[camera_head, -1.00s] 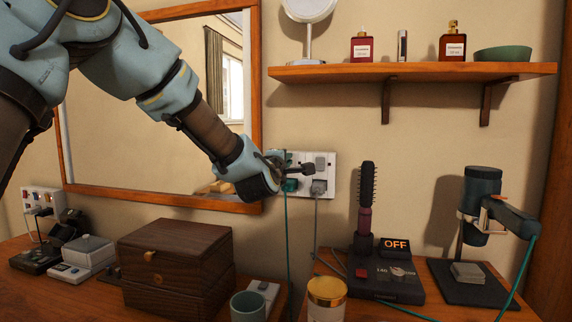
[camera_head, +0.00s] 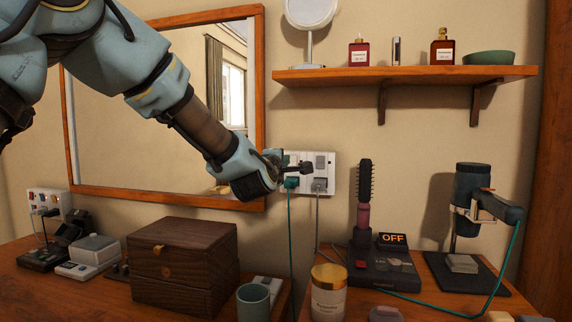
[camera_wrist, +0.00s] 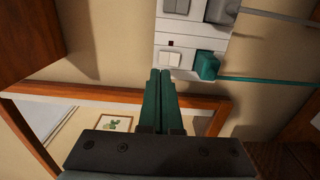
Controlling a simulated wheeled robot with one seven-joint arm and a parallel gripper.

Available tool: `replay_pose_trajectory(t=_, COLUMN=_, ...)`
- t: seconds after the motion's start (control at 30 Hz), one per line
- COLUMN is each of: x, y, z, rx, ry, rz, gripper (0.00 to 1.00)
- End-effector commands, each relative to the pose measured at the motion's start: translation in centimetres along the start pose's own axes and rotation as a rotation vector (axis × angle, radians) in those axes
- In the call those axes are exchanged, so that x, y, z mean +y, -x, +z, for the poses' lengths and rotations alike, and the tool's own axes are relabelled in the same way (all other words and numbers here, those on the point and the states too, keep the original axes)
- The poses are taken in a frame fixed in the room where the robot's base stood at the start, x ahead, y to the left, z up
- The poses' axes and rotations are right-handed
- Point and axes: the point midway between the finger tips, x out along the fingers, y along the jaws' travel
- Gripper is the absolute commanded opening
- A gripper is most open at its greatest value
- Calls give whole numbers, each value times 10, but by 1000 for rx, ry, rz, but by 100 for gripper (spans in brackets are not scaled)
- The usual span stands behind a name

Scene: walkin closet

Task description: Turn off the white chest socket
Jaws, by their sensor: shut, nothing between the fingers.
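A white double wall socket (camera_head: 326,160) sits right of the mirror, above the table. A teal plug (camera_wrist: 207,66) and a grey plug (camera_wrist: 221,10) are in it, each with a cable. My gripper (camera_wrist: 160,73) is shut and empty. Its teal fingertips end just short of the switch by the teal plug in that view; contact cannot be told. In the head view my gripper (camera_head: 305,168) overlaps the socket's left half.
Another white socket (camera_head: 49,203) with several plugs is at far left. The mirror frame (camera_head: 190,199) runs close by my gripper. A wooden box (camera_head: 180,265), a brush on a stand with an "OFF" display (camera_head: 393,239) and a dryer (camera_head: 473,200) stand below. A shelf (camera_head: 405,74) hangs above.

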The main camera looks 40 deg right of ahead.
Motion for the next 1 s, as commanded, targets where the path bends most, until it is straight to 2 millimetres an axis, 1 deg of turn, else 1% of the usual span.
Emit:
replay_pose_trajectory(t=0.27, x=2, y=36, z=0, rx=0, ry=-2, rz=3, gripper=0)
replay_pose_trajectory(t=0.4, x=3, y=58, z=1, rx=0, ry=-3, rz=3, gripper=0)
replay_pose_trajectory(t=0.5, x=5, y=70, z=1, rx=0, ry=-2, rz=3, gripper=0)
replay_pose_trajectory(t=0.7, x=6, y=81, z=0, rx=0, ry=-1, rz=2, gripper=0)
replay_pose_trajectory(t=1.0, x=6, y=82, z=1, rx=0, ry=0, rz=1, gripper=0)
